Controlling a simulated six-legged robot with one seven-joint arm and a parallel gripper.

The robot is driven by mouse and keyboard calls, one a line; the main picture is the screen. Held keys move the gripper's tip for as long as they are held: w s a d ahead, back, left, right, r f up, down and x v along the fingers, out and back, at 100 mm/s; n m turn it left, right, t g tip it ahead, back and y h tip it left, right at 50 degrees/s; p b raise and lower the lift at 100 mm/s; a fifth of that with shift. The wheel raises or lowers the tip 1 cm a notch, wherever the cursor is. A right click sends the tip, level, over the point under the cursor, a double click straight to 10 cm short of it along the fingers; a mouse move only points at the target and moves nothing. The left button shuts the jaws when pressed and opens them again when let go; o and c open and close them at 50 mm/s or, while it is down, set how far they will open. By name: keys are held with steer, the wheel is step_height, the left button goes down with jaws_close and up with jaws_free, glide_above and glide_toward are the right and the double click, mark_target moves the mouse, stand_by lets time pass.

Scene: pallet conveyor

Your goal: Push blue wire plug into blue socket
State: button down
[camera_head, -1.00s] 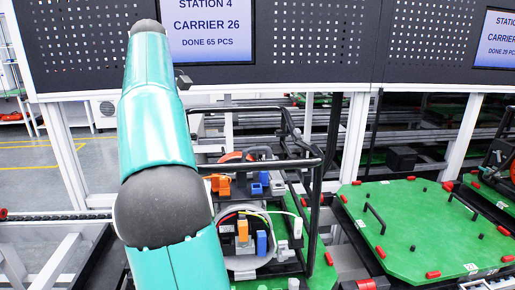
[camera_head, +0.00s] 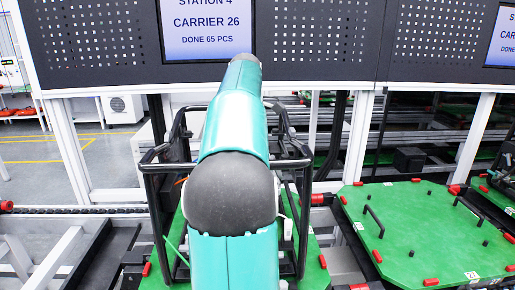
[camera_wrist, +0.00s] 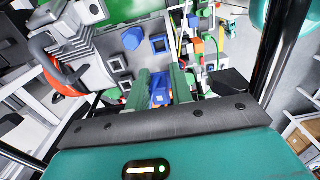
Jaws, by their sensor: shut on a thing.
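In the wrist view, my gripper (camera_wrist: 162,78) is shut on a blue plug (camera_wrist: 160,90), which sits between its two green fingers. Ahead of it is a grey panel with a dark-centred blue square socket (camera_wrist: 158,44). I cannot tell whether the plug touches either one. In the head view my arm covers the plug, the sockets and the gripper.
An orange block (camera_wrist: 197,46) and several coloured wires lie right of the panel. A black frame of bars (camera_head: 155,165) surrounds the work area. A green pallet (camera_head: 425,235) stands at the right.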

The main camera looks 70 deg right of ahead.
steer(key=shift+s+d+f, duration=0.1)
steer(key=shift+s+f, duration=0.05)
steer(key=shift+f, duration=3.15)
steer(key=shift+s, duration=0.1)
steer(key=shift+s+d+t+h, duration=0.1)
steer(key=shift+s+t+h, duration=0.2)
steer(key=shift+h, duration=0.1)
steer(key=shift+f, duration=1.45)
